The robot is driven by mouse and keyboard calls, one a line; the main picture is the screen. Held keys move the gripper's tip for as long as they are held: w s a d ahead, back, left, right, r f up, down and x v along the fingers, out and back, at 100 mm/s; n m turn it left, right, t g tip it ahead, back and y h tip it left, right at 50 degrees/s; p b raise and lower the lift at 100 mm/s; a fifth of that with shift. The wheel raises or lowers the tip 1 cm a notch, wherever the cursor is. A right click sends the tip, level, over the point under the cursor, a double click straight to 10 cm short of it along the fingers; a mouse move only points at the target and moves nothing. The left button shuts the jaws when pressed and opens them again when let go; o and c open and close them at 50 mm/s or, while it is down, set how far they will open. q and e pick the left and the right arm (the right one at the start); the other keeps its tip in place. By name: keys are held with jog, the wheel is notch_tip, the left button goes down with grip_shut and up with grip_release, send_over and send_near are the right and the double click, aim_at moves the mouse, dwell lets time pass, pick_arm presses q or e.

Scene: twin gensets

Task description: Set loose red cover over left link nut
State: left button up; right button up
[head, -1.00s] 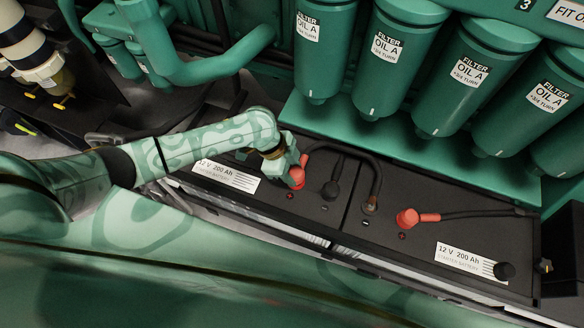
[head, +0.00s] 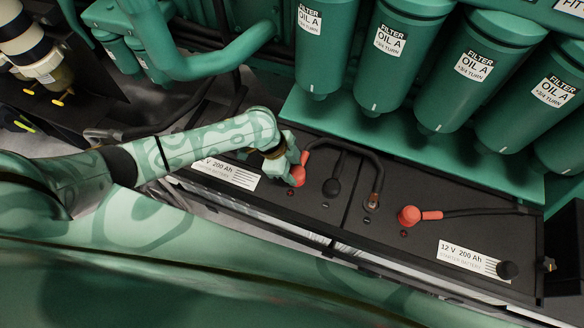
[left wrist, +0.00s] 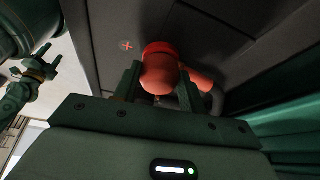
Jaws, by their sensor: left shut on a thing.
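My left gripper (head: 292,171) is shut on the loose red cover (head: 298,177), at the left battery's plus post. The cover also shows between the fingers in the left wrist view (left wrist: 160,75), with its red sleeve behind it. The black link cable (head: 358,154) arches from the sleeve to a bare link end (head: 372,200) to the right. The left link nut is hidden under the cover and fingers, so I cannot tell whether the cover sits fully down. What looks like my right gripper (left wrist: 38,72) shows small in the left wrist view; its jaw state is unclear.
A black cap (head: 332,187) stands just right of the held cover. Another red cover (head: 409,215) sits on the right battery (head: 470,228). Green oil filters (head: 402,60) and a green ledge (head: 400,145) hang close behind the batteries.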

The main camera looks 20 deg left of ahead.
pick_arm(q)
jog(key=shift+s+f, duration=0.2)
jog(key=shift+f, duration=0.1)
jog(key=o, duration=1)
jog(key=shift+s+a, duration=0.1)
jog(key=shift+s, duration=0.05)
jog(key=shift+f, duration=0.1)
jog(key=c, duration=0.3)
jog(key=shift+o, duration=0.5)
